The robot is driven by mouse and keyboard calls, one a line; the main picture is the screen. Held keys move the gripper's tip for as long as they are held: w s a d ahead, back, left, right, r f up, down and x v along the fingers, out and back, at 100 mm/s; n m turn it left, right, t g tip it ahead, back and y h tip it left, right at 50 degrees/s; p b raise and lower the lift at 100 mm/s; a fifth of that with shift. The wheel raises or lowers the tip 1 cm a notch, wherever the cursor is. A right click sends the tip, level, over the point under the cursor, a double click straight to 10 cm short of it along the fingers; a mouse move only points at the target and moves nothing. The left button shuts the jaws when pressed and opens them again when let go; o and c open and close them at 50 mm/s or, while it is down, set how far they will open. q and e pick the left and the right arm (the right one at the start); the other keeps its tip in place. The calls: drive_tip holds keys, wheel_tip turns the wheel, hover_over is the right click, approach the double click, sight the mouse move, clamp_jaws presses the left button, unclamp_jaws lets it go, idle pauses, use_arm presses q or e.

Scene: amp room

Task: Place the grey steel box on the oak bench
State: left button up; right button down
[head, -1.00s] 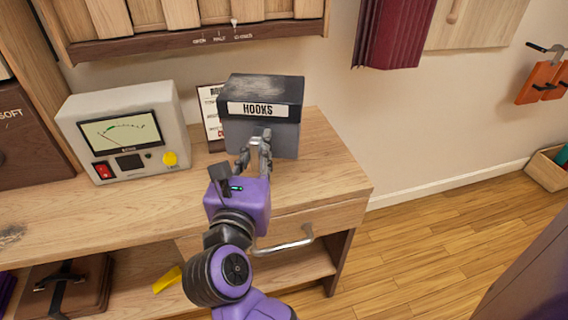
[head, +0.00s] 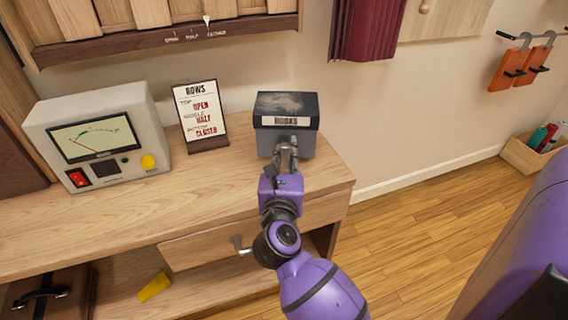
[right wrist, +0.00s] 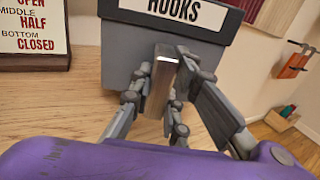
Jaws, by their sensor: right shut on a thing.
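The grey steel box (head: 286,118) has a dark lid and a label reading "HOOKS". It is upright over the right end of the oak bench (head: 225,195), near the back wall. My right gripper (head: 286,150) is shut on the front handle of the box. My left gripper is not in view.
A "ROWS" sign (head: 201,115) stands left of the box. A meter (head: 98,138) stands further left. Bare bench top lies in front of them. A drawer (head: 200,246) is below the top. Floor is open to the right, with a wooden crate (head: 520,155) by the wall.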

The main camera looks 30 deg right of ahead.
drive_tip(key=shift+a+f, duration=0.1)
drive_tip(key=shift+f, duration=1.05)
drive_tip(key=shift+f, duration=0.1)
drive_tip(key=shift+f+b, duration=0.15)
drive_tip(key=shift+b, duration=0.15)
drive_tip(key=c, duration=1.7)
unclamp_jaws()
drive_tip(key=shift+o, duration=0.2)
drive_tip(key=shift+r, duration=0.25)
drive_tip(key=v, duration=1.2)
drive_tip(key=shift+b, duration=0.4)
